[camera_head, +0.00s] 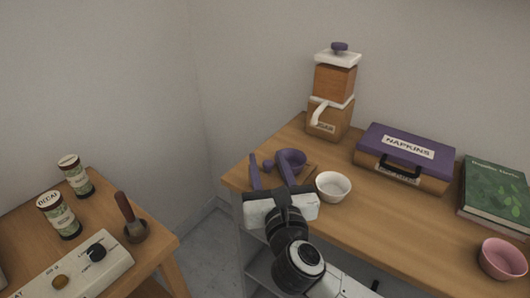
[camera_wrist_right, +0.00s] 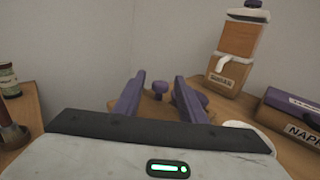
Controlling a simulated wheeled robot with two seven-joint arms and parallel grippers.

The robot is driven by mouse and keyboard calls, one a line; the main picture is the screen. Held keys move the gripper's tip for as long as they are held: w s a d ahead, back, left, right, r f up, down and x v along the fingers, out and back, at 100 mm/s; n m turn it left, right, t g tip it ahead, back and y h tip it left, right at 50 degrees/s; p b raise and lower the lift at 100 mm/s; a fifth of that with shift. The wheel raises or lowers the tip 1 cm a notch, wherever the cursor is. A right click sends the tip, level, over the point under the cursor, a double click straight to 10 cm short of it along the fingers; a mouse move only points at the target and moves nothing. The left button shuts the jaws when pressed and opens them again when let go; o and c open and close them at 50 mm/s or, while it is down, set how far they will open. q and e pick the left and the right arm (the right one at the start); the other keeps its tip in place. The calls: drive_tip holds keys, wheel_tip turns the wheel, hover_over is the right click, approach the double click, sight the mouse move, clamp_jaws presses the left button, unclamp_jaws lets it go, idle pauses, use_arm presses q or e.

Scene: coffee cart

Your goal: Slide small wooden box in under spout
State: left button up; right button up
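The dispenser (camera_head: 333,92) stands at the back of the right-hand table, with a white spout (camera_head: 320,113) on its front; the spout also shows in the right wrist view (camera_wrist_right: 222,65). A purple knob (camera_head: 268,166) shows beside the bowl. My right gripper (camera_head: 270,171) is open. In the right wrist view, the knob (camera_wrist_right: 160,88) appears between its purple fingers, not gripped. My left gripper is out of view.
A white bowl (camera_head: 333,187) stands close right of my right gripper. A purple-lidded napkin box (camera_head: 405,155), green book (camera_head: 497,196) and pink bowl (camera_head: 503,258) lie farther right. The left table holds two jars, a portafilter-like tool (camera_head: 130,222) and a scale-like device (camera_head: 75,272).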

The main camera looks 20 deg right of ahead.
drive_tip(key=shift+w+d, duration=0.2)
drive_tip(key=shift+w, duration=1.5)
clamp_jaws()
